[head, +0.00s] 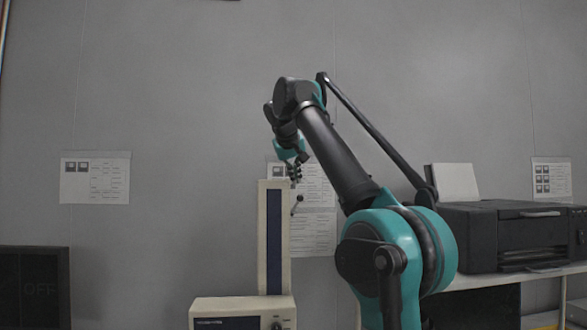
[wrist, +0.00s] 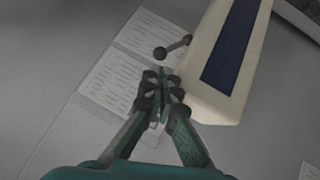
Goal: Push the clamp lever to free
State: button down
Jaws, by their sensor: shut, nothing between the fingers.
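The clamp lever (head: 296,205) is a short dark rod with a ball knob. It sticks out from the right side of a beige column (head: 263,240) with a dark blue front strip. In the wrist view the lever (wrist: 174,47) points left from the column (wrist: 205,87), its ball at the free end. My gripper (head: 296,174) is above the lever, near the top of the column. In the wrist view my gripper (wrist: 162,88) has its fingers together and empty, with the lever's ball beyond the tips. A gap shows between them; contact is not visible.
The column rises from a beige base unit (head: 240,310) with a dark panel and knob. Printed sheets (head: 95,178) hang on the grey wall. A black printer (head: 510,236) stands on a shelf at right, and a dark box (head: 35,287) is at lower left.

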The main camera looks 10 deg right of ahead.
aim_at(301, 196)
jog(key=x, duration=0.6)
jog(key=shift+w+d+f, duration=0.1)
jog(key=shift+w+f, duration=0.15)
jog(key=shift+w, duration=0.05)
jog(key=shift+d, duration=0.15)
jog(key=shift+d+y, duration=0.2)
jog(key=shift+y, duration=0.1)
jog(key=shift+d+f+m+y, duration=0.2)
jog(key=shift+d+m+y, duration=0.2)
jog(key=d+f+m+y, duration=0.3)
jog(key=d+f+y, duration=0.1)
jog(key=y, duration=0.3)
jog(key=shift+d+f+m+t, duration=0.2)
jog(key=shift+f+m+t, duration=0.1)
jog(key=shift+f, duration=0.1)
jog(key=shift+a, duration=0.1)
jog(key=shift+a+r, duration=0.15)
jog(key=shift+a, duration=0.5)
